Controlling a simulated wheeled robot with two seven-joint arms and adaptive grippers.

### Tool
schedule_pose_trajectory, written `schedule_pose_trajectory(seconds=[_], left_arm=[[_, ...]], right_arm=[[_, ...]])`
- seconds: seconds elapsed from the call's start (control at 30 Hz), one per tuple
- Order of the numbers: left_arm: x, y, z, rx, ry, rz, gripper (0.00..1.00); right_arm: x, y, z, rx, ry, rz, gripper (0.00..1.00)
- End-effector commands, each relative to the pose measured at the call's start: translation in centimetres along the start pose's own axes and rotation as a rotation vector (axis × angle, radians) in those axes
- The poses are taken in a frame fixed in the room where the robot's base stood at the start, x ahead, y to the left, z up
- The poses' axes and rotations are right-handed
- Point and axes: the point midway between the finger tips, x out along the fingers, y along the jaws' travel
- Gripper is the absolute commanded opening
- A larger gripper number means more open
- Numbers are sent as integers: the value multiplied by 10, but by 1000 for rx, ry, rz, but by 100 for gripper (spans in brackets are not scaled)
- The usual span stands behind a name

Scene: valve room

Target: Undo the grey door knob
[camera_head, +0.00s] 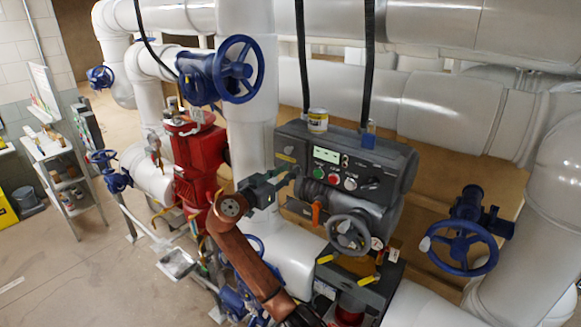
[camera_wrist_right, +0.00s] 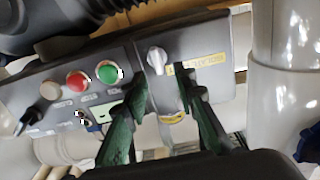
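The grey door knob (camera_wrist_right: 157,60) shows in the right wrist view. It is a small light-grey knob on the dark front of the control box, next to a yellow label strip (camera_wrist_right: 195,65). My right gripper (camera_wrist_right: 160,86) is open, with its two dark green fingers apart. The knob lies ahead of the gap between the fingertips, and nothing is held. In the head view my right gripper (camera_head: 285,180) is in front of the left end of the control box (camera_head: 390,160). The knob is too small to make out clearly there. My left gripper is not in view.
Green (camera_head: 319,173) and red (camera_head: 333,179) buttons sit on the box beside the knob's panel. A grey handwheel (camera_head: 350,234) is below, and a red valve body (camera_head: 198,165) stands left.

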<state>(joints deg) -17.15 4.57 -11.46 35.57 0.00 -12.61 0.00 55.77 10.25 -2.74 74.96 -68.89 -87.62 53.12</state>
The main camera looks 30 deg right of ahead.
Motion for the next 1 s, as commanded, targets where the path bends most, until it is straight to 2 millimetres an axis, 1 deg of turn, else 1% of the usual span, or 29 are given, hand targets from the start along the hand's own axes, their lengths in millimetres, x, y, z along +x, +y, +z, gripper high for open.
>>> schedule_pose_trajectory(seconds=[0.03,0.13,0.43,0.8,1.0], left_arm=[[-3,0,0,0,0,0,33],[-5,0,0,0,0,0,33],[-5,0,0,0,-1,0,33],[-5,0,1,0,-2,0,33],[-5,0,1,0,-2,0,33]], right_arm=[[6,1,-2,-2,1,2,25],[12,1,0,-1,-1,2,25],[15,0,1,-1,-1,0,25],[15,0,1,-1,-1,0,1],[14,0,1,-1,-1,0,0]])
